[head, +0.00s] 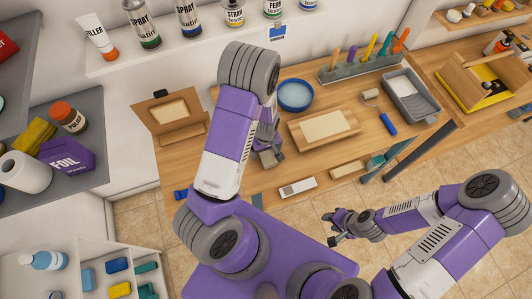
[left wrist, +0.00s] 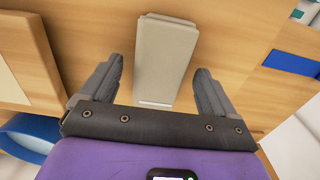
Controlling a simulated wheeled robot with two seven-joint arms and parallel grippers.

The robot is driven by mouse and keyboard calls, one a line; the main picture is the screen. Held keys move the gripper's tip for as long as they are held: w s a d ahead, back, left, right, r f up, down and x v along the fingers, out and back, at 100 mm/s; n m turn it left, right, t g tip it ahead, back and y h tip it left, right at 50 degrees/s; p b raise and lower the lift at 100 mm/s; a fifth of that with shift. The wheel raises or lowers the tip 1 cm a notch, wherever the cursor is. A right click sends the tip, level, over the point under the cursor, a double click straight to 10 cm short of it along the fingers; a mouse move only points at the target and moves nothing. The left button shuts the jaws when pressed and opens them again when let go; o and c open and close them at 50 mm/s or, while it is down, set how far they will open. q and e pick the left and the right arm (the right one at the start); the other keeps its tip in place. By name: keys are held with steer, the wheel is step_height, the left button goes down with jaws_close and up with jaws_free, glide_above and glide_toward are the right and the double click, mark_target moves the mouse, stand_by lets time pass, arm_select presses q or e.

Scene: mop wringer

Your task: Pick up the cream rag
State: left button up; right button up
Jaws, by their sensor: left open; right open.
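A flat, folded-looking grey-beige piece (left wrist: 163,55), which I take for the cream rag, lies on the wooden worktop between my left fingers in the left wrist view. In the head view it (head: 270,158) shows small beside my left gripper (head: 266,147), partly covered by it. My left gripper (left wrist: 158,66) is open with one finger on each side of the piece. A gap shows on both sides, and I cannot tell the height above it. My right gripper (head: 339,225) is open and empty, in front of the worktop.
On the worktop (head: 240,180), a blue bowl (head: 296,96) and a wooden board (head: 324,129) with a cream face are close by. A white block (head: 298,187) and a beige block (head: 347,170) lie near the front edge. A tool rack (head: 365,64) and grey tray (head: 410,96) stand further right.

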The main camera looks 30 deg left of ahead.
arm_select(q)
steer(key=c, duration=1.1)
step_height(320, 180, up, 10)
steer(key=shift+r+p, duration=0.1)
steer(key=shift+p, duration=0.6)
steer(key=shift+c, duration=0.2)
